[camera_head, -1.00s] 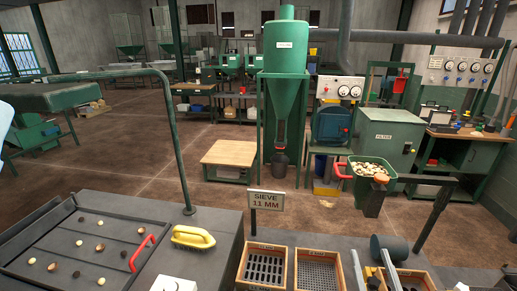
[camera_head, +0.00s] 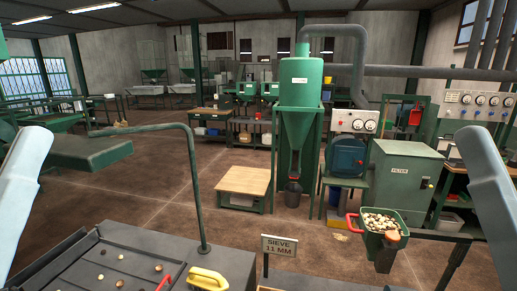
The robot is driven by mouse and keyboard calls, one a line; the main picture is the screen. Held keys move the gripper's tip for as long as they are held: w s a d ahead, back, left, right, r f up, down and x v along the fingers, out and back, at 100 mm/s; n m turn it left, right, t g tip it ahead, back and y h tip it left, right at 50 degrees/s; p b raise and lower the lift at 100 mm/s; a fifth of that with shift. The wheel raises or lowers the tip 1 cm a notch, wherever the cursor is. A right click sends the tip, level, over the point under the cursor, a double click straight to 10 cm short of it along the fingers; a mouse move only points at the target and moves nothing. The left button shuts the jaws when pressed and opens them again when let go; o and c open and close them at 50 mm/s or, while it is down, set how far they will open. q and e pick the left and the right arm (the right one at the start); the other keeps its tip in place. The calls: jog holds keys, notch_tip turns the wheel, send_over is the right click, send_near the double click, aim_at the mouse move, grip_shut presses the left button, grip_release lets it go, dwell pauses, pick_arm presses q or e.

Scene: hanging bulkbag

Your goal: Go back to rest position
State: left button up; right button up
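Two pale blue-grey arm links of mine show, one at the left edge and one at the right edge. Both of my grippers are outside the view, so their fingers cannot be seen. No bulk bag can be made out in the frame.
A dark tray (camera_head: 60,262) with several beans and a yellow-handled brush (camera_head: 207,279) lie at the lower left. A green bent pipe (camera_head: 195,185) rises beside them. A green cyclone (camera_head: 300,95) and filter cabinet (camera_head: 403,178) stand behind.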

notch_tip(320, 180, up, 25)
jog(key=p, duration=2.2)
